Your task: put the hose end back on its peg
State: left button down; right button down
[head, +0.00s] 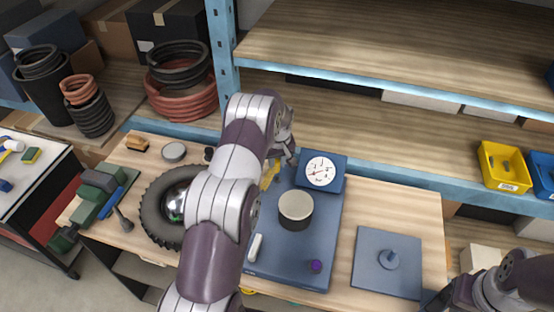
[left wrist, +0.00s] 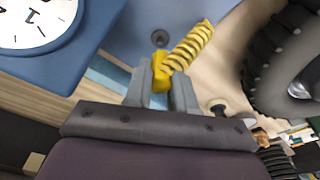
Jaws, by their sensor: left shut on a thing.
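In the left wrist view the hose slants up and right from the fingertips, over the blue board. In the head view my left arm hides most of this gripper, and only a bit of the yellow hose (head: 270,173) shows beside it. A small dark round fitting (left wrist: 158,38) sits on the board just beyond the hose end; I cannot tell whether it is the peg. Of my right arm, only part shows at the lower right; its jaws cannot be made out.
The blue board (head: 290,250) carries a white dial gauge (head: 320,171), a round pale-topped canister (head: 296,208), a purple knob (head: 316,267) and a white handle (head: 255,247). A tyre (head: 152,208) lies left. A blue plate with a knob (head: 388,259) lies right.

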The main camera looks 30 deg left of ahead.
pick_arm(q)
jog(key=shift+w+d, duration=0.1)
jog(key=shift+d, duration=0.15)
jog(key=shift+a, duration=0.1)
jog(key=shift+a+f+b, duration=0.1)
jog(key=shift+f+b, duration=0.1)
jog(key=shift+b, duration=0.15)
jog(key=shift+f, duration=0.1)
dwell(0.4)
jog(key=shift+f+b, duration=0.1)
jog(key=shift+b, duration=0.3)
jog(key=shift+f+b, duration=0.55)
jog(key=shift+f, duration=0.05)
